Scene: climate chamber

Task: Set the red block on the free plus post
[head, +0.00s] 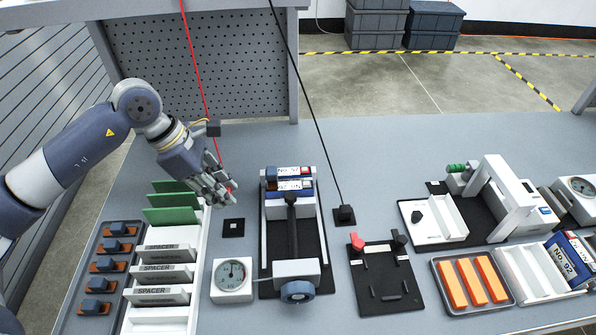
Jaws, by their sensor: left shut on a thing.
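My left gripper (229,196) is over the table, left of the long clamping fixture, with its fingers shut. A red cable (197,85) hangs from above and runs down to the fingers, which hold the red block at its end. The fingers hide most of the block. The blue-and-white cells (290,186) in the fixture show small red parts at their right ends. I cannot tell which post is the free plus post. A black block (344,215) on a black cable stands on the table right of the fixture. My right gripper is not in view.
A square black pad (233,228) lies just below the gripper, with a round gauge (232,279) in front. A spacer rack (163,278) stands left. A black plate (385,279) with red and black levers lies right of the fixture. The table behind is clear.

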